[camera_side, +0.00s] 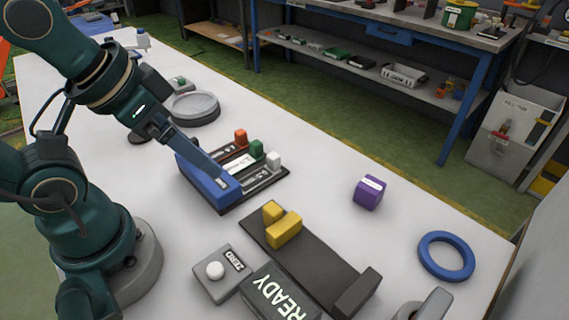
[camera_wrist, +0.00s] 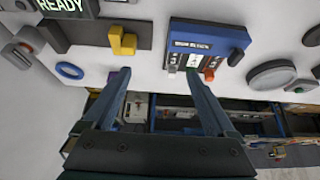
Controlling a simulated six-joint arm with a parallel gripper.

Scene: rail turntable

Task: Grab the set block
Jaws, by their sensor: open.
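No block can be read as "set". A purple cube (camera_side: 369,192) with a pale stripe on top stands alone on the table; in the wrist view a sliver of purple (camera_wrist: 113,71) shows beside the left finger. A yellow stepped block (camera_side: 283,230) sits on a dark rail (camera_side: 318,262); it also shows in the wrist view (camera_wrist: 122,41). A blue block (camera_side: 208,186) lies along the near edge of a dark panel with red, green and white pieces. My gripper (camera_wrist: 155,73) is open and empty, its fingers apart above the table, near the panel in the side view.
A READY display (camera_side: 274,294) and a ZERO button box (camera_side: 222,272) stand near the rail. A blue ring (camera_side: 446,256) lies at the right. A grey round turntable (camera_side: 195,106) stands behind the panel. The table is clear around the purple cube.

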